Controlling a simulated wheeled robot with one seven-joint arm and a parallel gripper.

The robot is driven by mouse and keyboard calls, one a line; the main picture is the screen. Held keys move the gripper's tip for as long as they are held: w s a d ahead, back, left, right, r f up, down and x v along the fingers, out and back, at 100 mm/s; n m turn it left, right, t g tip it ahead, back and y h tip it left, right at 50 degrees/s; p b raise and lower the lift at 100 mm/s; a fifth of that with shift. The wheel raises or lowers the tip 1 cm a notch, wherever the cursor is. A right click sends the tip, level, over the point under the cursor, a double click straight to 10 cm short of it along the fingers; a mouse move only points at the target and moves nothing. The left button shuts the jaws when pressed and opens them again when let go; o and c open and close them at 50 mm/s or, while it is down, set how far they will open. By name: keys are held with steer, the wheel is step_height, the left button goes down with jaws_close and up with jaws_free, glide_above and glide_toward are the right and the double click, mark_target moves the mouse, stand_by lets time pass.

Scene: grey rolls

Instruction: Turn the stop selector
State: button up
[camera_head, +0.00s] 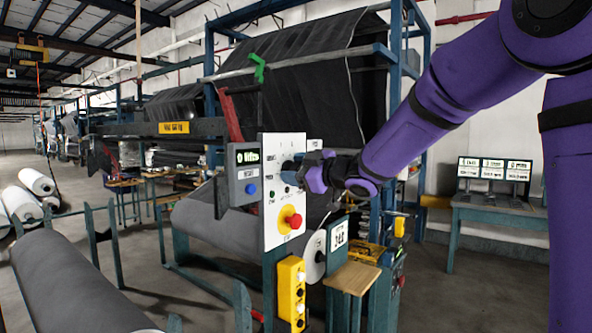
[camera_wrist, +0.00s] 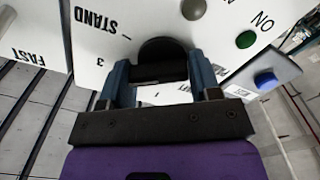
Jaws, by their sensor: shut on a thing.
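In the head view my gripper (camera_head: 293,170) meets the panel's upper part from the right and hides the knob. The knob's pointer is not clearly visible.
A red push button (camera_head: 294,221) on a yellow plate is below my gripper. A grey box (camera_head: 244,175) with a display and blue button adjoins the panel's left side. A yellow button box (camera_head: 291,290) hangs below. A green button (camera_wrist: 245,39) is near the knob.

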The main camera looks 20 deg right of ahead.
steer(key=n, duration=0.6)
steer(key=shift+r+n, duration=0.15)
steer(key=shift+n, duration=0.15)
stand_by(0.3)
steer(key=o, duration=0.9)
steer(key=shift+s, duration=0.1)
steer(key=v, duration=1)
steer(key=shift+s+d, duration=0.15)
steer(key=shift+s, duration=0.15)
steer(key=shift+d, duration=0.1)
